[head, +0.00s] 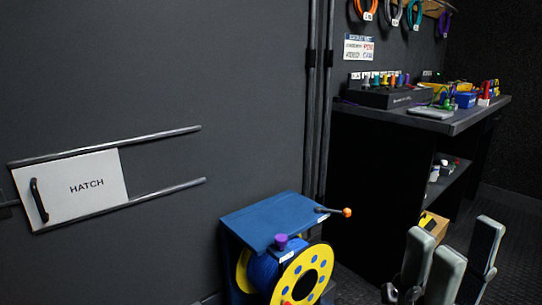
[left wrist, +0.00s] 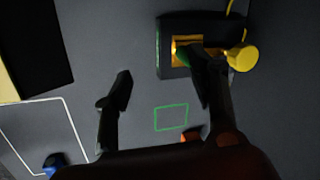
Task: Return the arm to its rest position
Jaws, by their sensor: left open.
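My left gripper (left wrist: 160,80) is open in the left wrist view, its two dark fingers wide apart with nothing between them. The right finger overlaps a dark box with a lit yellow opening (left wrist: 181,50); I cannot tell whether they touch. My left arm does not show in the head view. In the head view my right gripper (head: 401,293) is a small dark shape at the lower right, beside pale arm links of mine. It is too small and dark to tell its jaw state.
A yellow round part (left wrist: 241,55) sits beside the dark box. A green outlined rectangle (left wrist: 171,117) marks the grey surface. A blue reel stand (head: 270,218) with a yellow-flanged reel is at bottom centre. A dark bench (head: 455,122) holds equipment. A white hatch (head: 85,187) lies between rails.

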